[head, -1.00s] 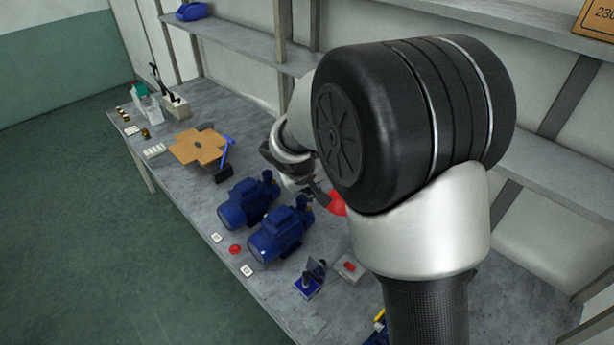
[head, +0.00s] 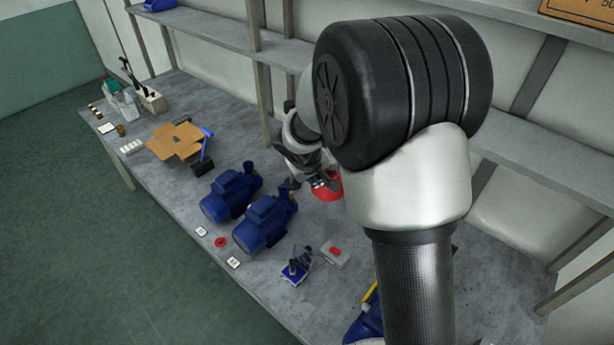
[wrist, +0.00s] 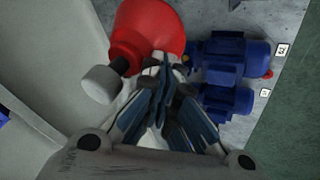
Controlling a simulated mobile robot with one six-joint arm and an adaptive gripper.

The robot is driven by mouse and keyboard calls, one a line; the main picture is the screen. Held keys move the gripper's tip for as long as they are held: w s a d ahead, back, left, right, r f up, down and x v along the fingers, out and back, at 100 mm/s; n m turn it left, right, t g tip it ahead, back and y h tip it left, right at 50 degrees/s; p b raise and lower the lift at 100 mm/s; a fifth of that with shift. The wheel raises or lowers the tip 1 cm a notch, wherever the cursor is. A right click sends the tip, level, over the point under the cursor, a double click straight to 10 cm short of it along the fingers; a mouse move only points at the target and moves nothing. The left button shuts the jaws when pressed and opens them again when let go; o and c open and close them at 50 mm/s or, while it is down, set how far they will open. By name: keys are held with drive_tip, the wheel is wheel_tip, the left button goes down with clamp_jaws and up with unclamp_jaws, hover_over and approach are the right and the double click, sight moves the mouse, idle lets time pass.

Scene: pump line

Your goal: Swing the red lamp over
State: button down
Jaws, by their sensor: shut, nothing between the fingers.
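The red lamp (head: 328,188) shows as a red shade partly hidden behind my arm in the head view. In the wrist view its red shade (wrist: 152,28) fills the upper middle, with a light grey end piece (wrist: 102,84) at its lower left. My gripper (head: 325,183) is over the bench right at the lamp. In the wrist view my gripper (wrist: 160,75) has its fingers together and empty, beside the lower right of the shade. I cannot tell whether they touch it. The rest of the lamp is hidden.
Two blue pumps (head: 266,222) stand left of the lamp on the grey bench (head: 190,262). A grey box with a red button (head: 335,254) and a small blue device (head: 297,266) are nearer the front. An open cardboard box (head: 176,141) lies farther back. Shelves (head: 208,30) run along the wall.

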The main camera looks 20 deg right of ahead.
sight(339, 178)
drive_tip(key=shift+n, duration=0.4)
drive_tip(key=d+p, duration=0.1)
drive_tip(key=d, duration=0.2)
drive_tip(key=d+p, duration=0.1)
drive_tip(key=d, duration=0.3)
drive_tip(key=shift+r, duration=0.2)
drive_tip(key=w+d+p, duration=0.3)
drive_tip(key=d+p, duration=0.4)
drive_tip(key=d, duration=0.3)
drive_tip(key=shift+w+d+f, duration=0.2)
drive_tip(key=shift+w, duration=0.05)
drive_tip(key=shift+a+r, duration=0.1)
